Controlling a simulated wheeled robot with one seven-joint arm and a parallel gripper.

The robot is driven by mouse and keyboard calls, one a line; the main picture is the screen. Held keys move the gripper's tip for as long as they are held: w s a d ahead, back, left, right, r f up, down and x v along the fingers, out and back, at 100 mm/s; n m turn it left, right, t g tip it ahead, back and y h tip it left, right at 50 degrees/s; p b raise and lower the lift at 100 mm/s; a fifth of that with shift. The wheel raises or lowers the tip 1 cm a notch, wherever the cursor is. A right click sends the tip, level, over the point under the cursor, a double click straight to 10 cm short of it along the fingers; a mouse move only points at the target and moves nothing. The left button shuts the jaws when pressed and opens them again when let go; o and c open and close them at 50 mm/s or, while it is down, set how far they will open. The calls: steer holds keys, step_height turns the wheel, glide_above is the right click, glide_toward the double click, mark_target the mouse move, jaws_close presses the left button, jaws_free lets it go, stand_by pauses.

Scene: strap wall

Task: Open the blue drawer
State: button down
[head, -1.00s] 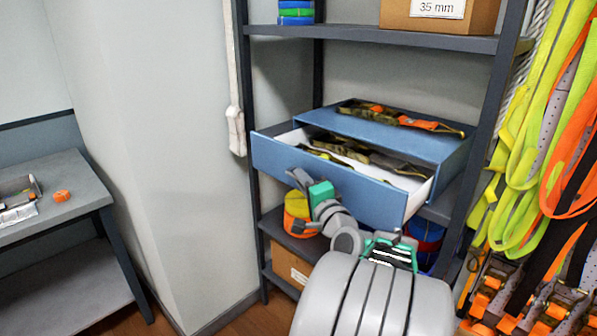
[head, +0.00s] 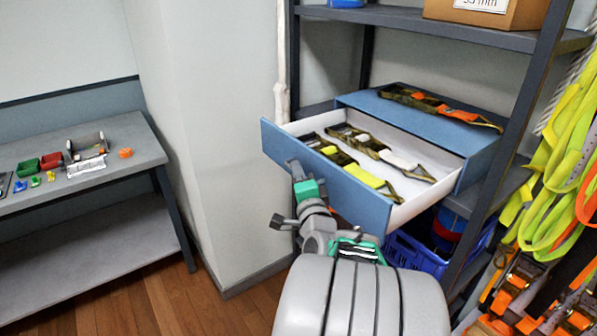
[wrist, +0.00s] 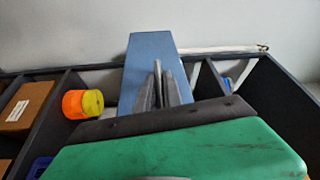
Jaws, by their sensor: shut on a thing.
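The blue drawer (head: 335,185) sticks far out of its blue housing (head: 420,112) on the shelf rack in the head view. Its white inside shows several camouflage straps, two with yellow or white parts. My gripper (head: 293,168) is shut at the left part of the drawer's front panel. The spot it grips is hidden by the fingers. In the wrist view the grey fingers (wrist: 157,88) stand close together against the blue drawer front (wrist: 150,55).
A dark shelf rack (head: 545,80) surrounds the drawer, with a blue crate (head: 415,258) below it. Yellow and orange straps (head: 565,165) hang on the right. A grey table (head: 110,160) with small items stands left. An orange-and-yellow roll (wrist: 82,103) shows in the wrist view.

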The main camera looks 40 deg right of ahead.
steer(key=c, duration=1.5)
jaws_free()
steer(key=b+v, duration=0.2)
steer(key=v, duration=0.5)
steer(key=shift+s+a, duration=0.25)
steer(key=shift+s, duration=0.05)
